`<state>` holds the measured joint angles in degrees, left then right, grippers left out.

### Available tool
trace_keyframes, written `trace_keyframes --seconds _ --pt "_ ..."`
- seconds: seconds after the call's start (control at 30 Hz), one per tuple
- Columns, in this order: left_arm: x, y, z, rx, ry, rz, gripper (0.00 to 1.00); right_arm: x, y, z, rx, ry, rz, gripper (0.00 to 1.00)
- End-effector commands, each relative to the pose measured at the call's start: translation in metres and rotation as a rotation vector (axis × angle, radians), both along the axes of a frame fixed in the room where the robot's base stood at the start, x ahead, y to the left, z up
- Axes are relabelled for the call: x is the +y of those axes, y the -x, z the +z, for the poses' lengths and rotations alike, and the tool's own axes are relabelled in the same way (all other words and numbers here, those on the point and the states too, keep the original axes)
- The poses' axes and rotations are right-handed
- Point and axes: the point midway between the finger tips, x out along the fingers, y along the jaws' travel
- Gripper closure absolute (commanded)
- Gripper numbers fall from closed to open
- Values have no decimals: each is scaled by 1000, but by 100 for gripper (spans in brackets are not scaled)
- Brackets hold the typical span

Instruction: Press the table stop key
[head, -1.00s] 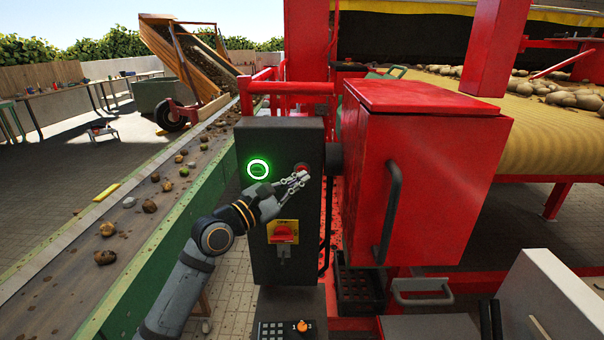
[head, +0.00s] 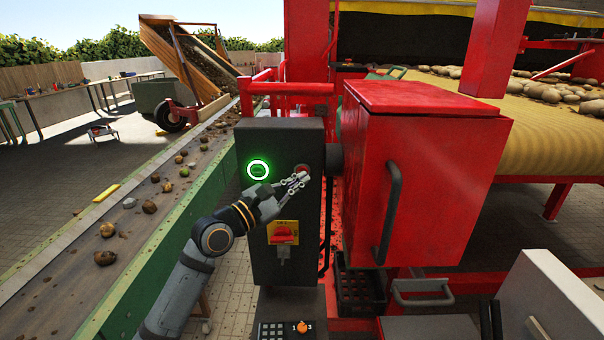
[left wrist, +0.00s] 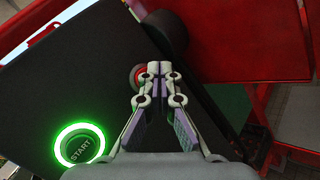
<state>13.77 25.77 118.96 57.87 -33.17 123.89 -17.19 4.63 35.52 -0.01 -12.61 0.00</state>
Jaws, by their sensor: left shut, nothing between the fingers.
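A dark control box (head: 262,200) stands in the middle of the head view. A round red key (head: 302,169) is on its upper right, partly hidden behind my left gripper (head: 303,178). The red key also shows in the left wrist view (left wrist: 137,74), just left of and behind the fingertips. The left gripper is shut and empty, its tips close to the key; I cannot tell whether they touch it. A green-lit ring key marked START (head: 258,169) glows on the upper left of the box; it shows at lower left in the wrist view (left wrist: 80,145). My right gripper is not in view.
A red rotary switch on a yellow plate (head: 282,233) sits lower on the box. A red cabinet (head: 430,180) with a dark handle stands close on the right. A conveyor (head: 60,285) carrying potatoes and clods runs along the left.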

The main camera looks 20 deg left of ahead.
Motion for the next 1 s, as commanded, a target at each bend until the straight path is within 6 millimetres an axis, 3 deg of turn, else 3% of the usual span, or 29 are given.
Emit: trace_keyframes --seconds 1.0 --pt "3 -11 0 0 0 0 100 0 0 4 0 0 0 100"
